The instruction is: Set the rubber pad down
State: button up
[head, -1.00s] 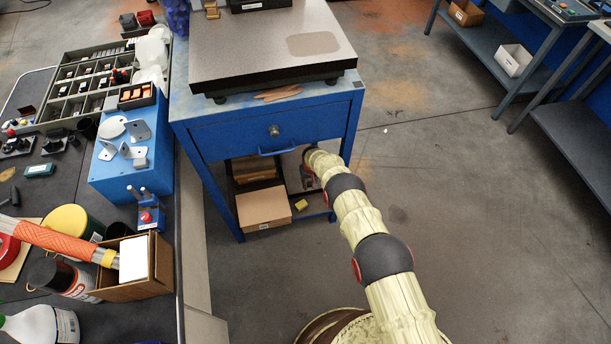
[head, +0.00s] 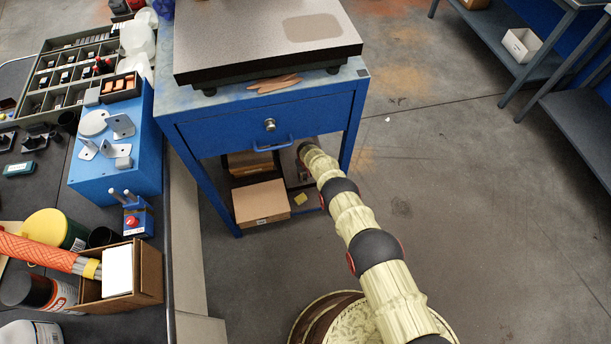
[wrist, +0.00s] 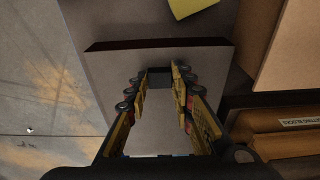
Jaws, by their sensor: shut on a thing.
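The rubber pad (wrist: 160,77) shows in the wrist view as a small dark block between my fingertips. My gripper (wrist: 160,82) is shut on it, one finger on each side. A grey box-like surface (wrist: 112,72) with a dark edge lies behind and around the pad in that view. I cannot tell whether the pad touches it. In the head view my arm reaches under the drawer of the blue bench (head: 350,135), towards its lower shelf. The pad cannot be made out there, and my gripper is mostly hidden.
A cardboard box (head: 261,203) and a yellow piece (head: 300,198) are on the lower shelf; the yellow piece also shows in the wrist view (wrist: 192,6). Bench legs and the drawer (head: 225,133) frame the opening. Open floor (head: 470,200) lies to the right.

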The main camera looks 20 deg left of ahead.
jog(key=shift+f, duration=0.2)
jog(key=o, duration=0.8)
jog(key=shift+o, duration=0.2)
jog(key=shift+r, duration=0.15)
